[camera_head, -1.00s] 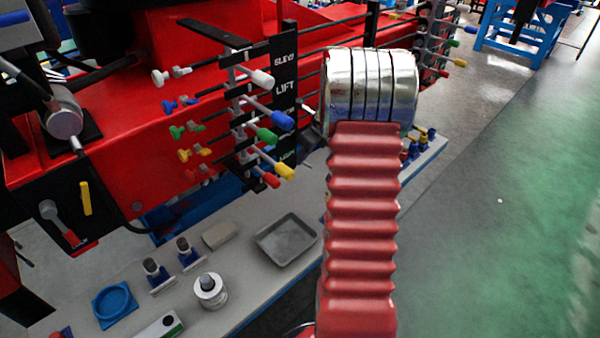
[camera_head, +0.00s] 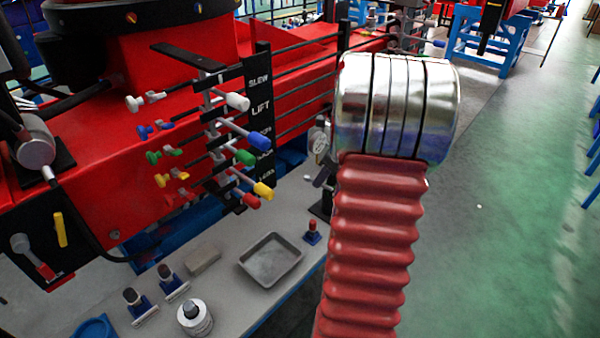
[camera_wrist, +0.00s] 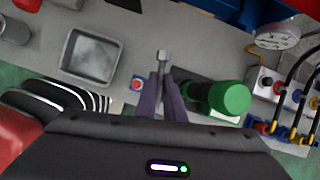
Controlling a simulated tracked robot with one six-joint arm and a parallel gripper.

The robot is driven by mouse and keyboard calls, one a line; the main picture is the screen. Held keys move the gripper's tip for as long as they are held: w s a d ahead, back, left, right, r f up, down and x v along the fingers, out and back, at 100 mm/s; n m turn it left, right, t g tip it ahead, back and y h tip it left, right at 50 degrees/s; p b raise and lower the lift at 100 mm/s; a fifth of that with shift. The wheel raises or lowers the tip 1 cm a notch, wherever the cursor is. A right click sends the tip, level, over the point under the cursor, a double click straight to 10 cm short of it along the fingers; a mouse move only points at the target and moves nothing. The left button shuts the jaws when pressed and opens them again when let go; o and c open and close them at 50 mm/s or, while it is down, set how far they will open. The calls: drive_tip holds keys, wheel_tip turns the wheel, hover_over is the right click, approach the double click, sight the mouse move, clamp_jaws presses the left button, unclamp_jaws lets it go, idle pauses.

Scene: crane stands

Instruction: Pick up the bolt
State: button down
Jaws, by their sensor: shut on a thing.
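The bolt (camera_wrist: 163,57) shows in the wrist view as a small grey metal piece with a squarish head, standing out beyond the fingertips. My gripper (camera_wrist: 163,92) has its two dark purple fingers closed around the bolt's shank. The lower shank is hidden between the fingers. Whether the bolt touches the bench below cannot be told. In the head view neither the bolt nor my fingers can be made out; my red ribbed arm with its shiny metal section covers that area.
A grey tray (camera_wrist: 90,55) lies left of my gripper; it also shows on the bench in the head view (camera_head: 270,282). A green-topped cylinder (camera_wrist: 230,97) stands close right of the fingers. A gauge (camera_wrist: 278,35) and cabled panel are farther right. Coloured levers (camera_head: 245,157) project over the bench.

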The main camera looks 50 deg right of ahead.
drive_tip(key=s, duration=0.2)
drive_tip(key=s+d, duration=0.1)
drive_tip(key=s, duration=0.1)
idle(0.8)
drive_tip(key=shift+s, duration=0.15)
